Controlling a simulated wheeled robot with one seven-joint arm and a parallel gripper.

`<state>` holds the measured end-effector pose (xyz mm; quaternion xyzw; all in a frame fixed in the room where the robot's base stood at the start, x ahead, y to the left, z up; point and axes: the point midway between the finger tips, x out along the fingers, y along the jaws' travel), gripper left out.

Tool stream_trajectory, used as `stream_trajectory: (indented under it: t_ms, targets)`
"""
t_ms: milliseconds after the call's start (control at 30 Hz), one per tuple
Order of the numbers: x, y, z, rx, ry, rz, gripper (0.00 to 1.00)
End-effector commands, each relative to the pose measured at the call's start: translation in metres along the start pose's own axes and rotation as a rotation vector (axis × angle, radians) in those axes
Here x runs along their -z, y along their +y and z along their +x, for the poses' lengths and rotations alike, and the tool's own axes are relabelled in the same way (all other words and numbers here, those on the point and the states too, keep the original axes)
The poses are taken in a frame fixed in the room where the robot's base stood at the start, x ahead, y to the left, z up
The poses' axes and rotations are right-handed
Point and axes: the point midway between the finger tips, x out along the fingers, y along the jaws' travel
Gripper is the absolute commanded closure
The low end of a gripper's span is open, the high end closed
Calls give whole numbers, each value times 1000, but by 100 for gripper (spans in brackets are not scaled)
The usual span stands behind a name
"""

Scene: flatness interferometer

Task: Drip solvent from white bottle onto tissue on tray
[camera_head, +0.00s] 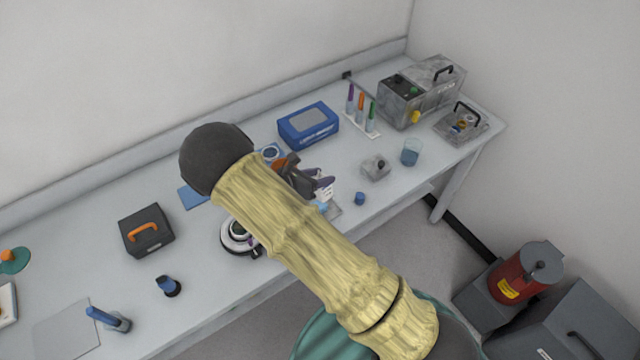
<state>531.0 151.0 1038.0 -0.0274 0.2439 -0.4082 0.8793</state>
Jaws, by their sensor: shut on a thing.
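My arm crosses the middle of the view, and my gripper (322,184) is over the bench, partly hidden behind the arm. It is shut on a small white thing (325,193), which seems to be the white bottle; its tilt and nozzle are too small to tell. Just below it, a flat light grey piece (334,211) shows at the bench's front edge, perhaps the tray. A bit of light blue shows beside it. I cannot make out the tissue or any drops.
A small blue cap (360,198) and a grey block (375,168) are right of the gripper, with a beaker (411,152) beyond. A blue case (308,126) stands behind. A round instrument (239,236) sits left of the arm. A red bin (525,276) is on the right.

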Motion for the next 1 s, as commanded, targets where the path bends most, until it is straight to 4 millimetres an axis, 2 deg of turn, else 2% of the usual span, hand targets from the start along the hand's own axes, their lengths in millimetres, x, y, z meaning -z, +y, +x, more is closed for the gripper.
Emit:
stream_trajectory:
  t_ms: [200,333,1000]
  targets:
    - [-10,1,-4,-70,-29,166,83]
    - [-16,0,-6,-90,-37,216,83]
    - [-17,-3,-4,-90,-42,230,83]
